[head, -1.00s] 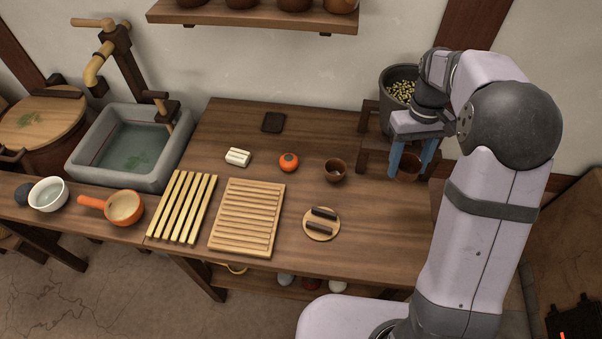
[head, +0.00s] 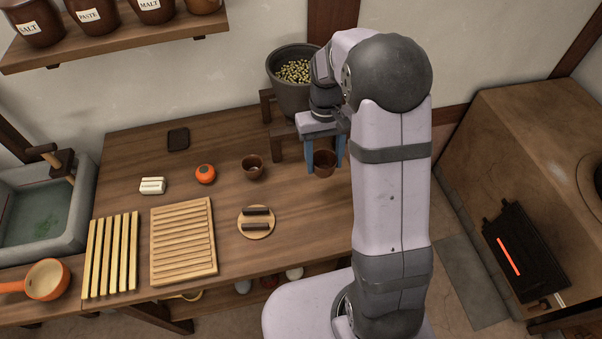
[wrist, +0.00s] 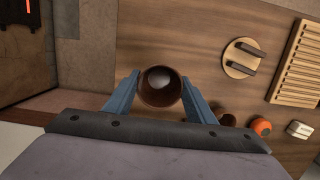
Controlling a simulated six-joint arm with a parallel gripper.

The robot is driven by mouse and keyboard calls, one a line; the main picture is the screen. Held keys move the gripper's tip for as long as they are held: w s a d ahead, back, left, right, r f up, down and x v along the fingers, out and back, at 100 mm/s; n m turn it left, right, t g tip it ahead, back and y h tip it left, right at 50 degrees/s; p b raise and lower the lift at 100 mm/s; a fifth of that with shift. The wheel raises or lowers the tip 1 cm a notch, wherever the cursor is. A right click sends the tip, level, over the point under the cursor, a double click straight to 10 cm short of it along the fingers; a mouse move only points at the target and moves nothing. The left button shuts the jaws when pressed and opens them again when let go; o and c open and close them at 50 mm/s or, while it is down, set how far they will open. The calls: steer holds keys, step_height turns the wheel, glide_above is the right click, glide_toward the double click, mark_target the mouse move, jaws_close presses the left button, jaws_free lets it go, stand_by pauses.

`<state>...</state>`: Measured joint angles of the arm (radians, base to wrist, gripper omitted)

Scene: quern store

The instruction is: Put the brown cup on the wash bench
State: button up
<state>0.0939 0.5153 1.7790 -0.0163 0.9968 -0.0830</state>
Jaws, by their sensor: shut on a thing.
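A brown cup (head: 324,168) is held between the two blue fingers of my gripper (head: 325,154), at the right end of the wooden table. In the wrist view the brown cup (wrist: 160,98) stands between the fingers with its mouth towards the camera and a pale round patch inside. I cannot tell whether its base touches the table. A second, similar brown cup (head: 253,168) stands on the table to the left. The wash bench (head: 48,314) shows only in part at the far left, with the grey stone basin (head: 84,215) behind it.
A dark pot of seeds (head: 290,98) stands on a wooden stand behind my gripper. An orange-red round thing (head: 205,174), a white block (head: 152,186), a round board (head: 256,223), two slatted racks (head: 183,242) (head: 110,255) and an orange pan (head: 46,280) lie leftward. A stove (head: 530,170) stands right.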

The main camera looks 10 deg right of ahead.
mark_target(321, 165)
steer(key=shift+f+p, duration=0.55)
steer(key=shift+f, duration=3.55)
steer(key=shift+f, duration=0.1)
steer(key=o, duration=1.1)
steer(key=r, duration=0.4)
steer(key=w+r+b, duration=0.1)
steer(key=r, duration=0.3)
steer(key=r+b, duration=0.1)
steer(key=r, duration=0.3)
steer(key=shift+w, duration=0.4)
steer(key=s+a+f+t, duration=0.1)
steer(key=s+a, duration=0.1)
steer(key=s, duration=0.7)
steer(key=s+a+f, duration=0.1)
steer(key=s+a, duration=0.1)
steer(key=s, duration=0.7)
steer(key=shift+s+t, duration=0.25)
steer(key=shift+t, duration=0.15)
steer(key=shift+r, duration=0.1)
